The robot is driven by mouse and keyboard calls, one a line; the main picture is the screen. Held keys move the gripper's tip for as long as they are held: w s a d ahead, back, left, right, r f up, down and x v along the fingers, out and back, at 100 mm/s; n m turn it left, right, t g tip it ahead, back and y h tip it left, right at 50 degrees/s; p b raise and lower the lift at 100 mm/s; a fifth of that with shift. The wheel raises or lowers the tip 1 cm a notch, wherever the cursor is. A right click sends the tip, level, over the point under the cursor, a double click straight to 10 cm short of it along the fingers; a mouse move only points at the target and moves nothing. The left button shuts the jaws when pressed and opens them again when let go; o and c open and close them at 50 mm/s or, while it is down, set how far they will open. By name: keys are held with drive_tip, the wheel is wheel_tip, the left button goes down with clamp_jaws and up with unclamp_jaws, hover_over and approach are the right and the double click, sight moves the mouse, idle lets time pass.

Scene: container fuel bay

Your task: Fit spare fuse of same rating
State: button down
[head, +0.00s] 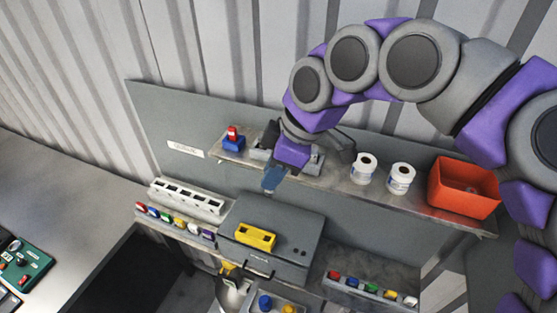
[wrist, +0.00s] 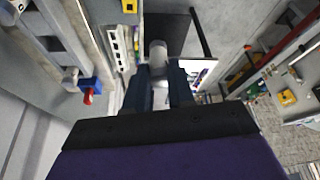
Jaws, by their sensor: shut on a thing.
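My gripper (head: 272,180) hangs in front of the shelf, above the grey box with the yellow handle. In the wrist view its two dark fingers are shut on a pale grey cylinder (wrist: 158,57), which looks like a fuse; no rating can be read on it. In the head view the cylinder cannot be made out. A row of coloured fuses (head: 175,219) lies below a white slotted block (head: 187,196) at left. Another row of coloured pieces (head: 371,289) stands at lower right. The grey box (head: 280,226) bears a yellow handle (head: 255,235).
The shelf (head: 325,177) carries a blue block with a red top (head: 233,139), two white rolls (head: 364,168) and an orange bin (head: 464,187). A tray with blue and yellow knobs (head: 275,303) is below. A green panel (head: 22,266) lies at far left.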

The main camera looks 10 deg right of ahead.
drive_tip(key=shift+s+a+r, duration=0.1)
drive_tip(key=shift+s+r, duration=0.2)
drive_tip(key=shift+r, duration=0.2)
drive_tip(key=shift+r+p, duration=2)
drive_tip(key=shift+r, duration=0.8)
